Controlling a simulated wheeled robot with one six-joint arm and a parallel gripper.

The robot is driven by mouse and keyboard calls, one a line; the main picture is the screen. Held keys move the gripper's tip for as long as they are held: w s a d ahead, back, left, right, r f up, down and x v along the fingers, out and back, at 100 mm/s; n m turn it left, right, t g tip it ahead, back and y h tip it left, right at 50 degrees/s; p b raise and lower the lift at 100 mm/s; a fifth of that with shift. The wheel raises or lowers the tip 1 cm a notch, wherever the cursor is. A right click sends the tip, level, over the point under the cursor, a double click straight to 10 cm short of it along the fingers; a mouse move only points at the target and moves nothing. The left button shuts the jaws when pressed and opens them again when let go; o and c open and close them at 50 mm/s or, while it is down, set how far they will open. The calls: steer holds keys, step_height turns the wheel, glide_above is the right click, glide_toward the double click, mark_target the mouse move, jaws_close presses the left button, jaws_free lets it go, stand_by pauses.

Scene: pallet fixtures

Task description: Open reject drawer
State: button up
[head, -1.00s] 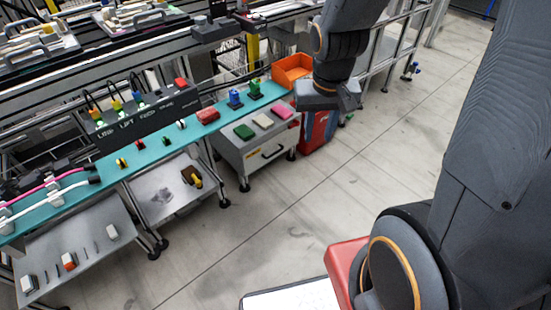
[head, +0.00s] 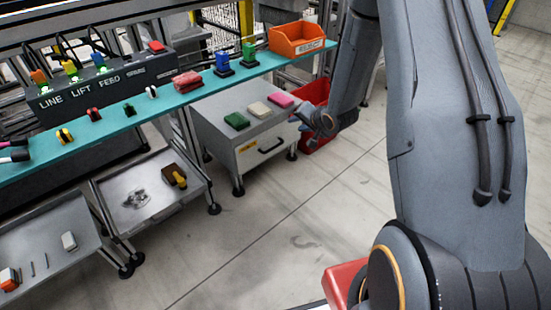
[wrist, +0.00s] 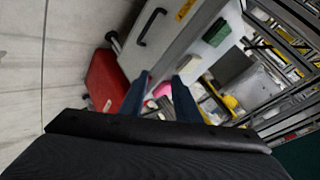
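The reject drawer is the front of a grey cabinet (head: 231,151) under the teal bench, with a dark bar handle (head: 271,146) and a yellow label. The drawer looks shut. In the wrist view its handle (wrist: 153,27) is at the upper middle, beyond my fingers. My gripper (head: 318,122) is at the right of the cabinet, clear of the handle. In the wrist view the two fingers of my gripper (wrist: 160,92) are apart with nothing seen held between them.
Green (head: 237,121), cream (head: 259,109) and pink blocks (head: 280,100) lie on the cabinet top. A red bin (head: 313,97) stands at its right, partly behind my arm. An orange bin (head: 297,39) sits on the teal bench (head: 205,92). The floor (head: 280,215) in front is free.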

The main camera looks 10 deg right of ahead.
steer(key=w+f+m+t+y+b, duration=0.2)
steer(key=w+f+b, duration=0.3)
steer(key=f, duration=0.6)
steer(key=m+t+y+b, duration=0.2)
steer(key=y+b, duration=0.1)
steer(key=b, duration=0.4)
glide_toward(274, 148)
steer(key=w, duration=0.1)
steer(key=shift+b+x, duration=1.95)
steer(key=shift+x, duration=1.9)
steer(key=shift+f, duration=0.15)
jaws_close()
